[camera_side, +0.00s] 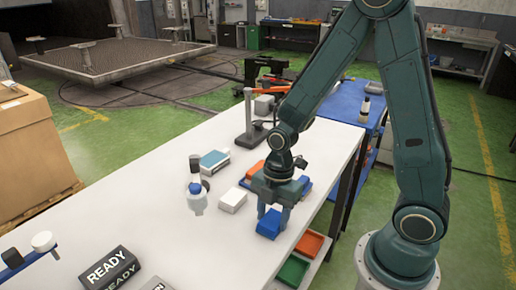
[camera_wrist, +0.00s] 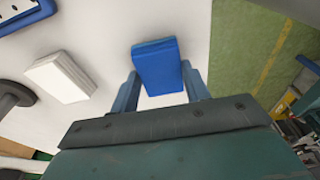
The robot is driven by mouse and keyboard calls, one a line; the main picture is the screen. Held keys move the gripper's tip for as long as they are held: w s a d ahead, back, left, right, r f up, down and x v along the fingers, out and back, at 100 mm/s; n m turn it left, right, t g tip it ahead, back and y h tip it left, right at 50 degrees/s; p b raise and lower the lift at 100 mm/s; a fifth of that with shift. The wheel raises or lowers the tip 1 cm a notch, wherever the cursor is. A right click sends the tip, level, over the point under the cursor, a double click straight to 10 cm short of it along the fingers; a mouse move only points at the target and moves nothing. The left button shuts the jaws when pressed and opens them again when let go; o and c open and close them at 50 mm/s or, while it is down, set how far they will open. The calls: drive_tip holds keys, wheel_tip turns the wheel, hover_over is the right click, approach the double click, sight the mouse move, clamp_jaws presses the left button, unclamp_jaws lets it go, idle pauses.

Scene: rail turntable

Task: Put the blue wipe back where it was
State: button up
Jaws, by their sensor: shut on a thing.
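The blue wipe (camera_side: 268,224) is a flat blue block at the near right part of the white table. My gripper (camera_side: 273,213) points down and is shut on it. In the wrist view the blue wipe (camera_wrist: 156,62) shows between the two fingers of my gripper (camera_wrist: 160,76), with its far end sticking out past them. The wipe is at or just above the table top; I cannot tell whether it touches. A blue tray or block (camera_side: 304,184) and an orange-red block (camera_side: 255,170) show partly behind my gripper.
A white block (camera_side: 233,200) lies left of my gripper.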

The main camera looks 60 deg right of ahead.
sight(276, 214)
drive_tip(key=shift+f, duration=0.15)
drive_tip(key=o, duration=0.9)
drive_tip(key=shift+d+r, duration=0.3)
drive_tip(key=shift+r, duration=1.75)
drive_tip(key=shift+d+r, duration=0.3)
drive_tip(key=shift+r, duration=1.7)
drive_tip(key=shift+d+r, duration=0.3)
drive_tip(key=shift+r, duration=1.75)
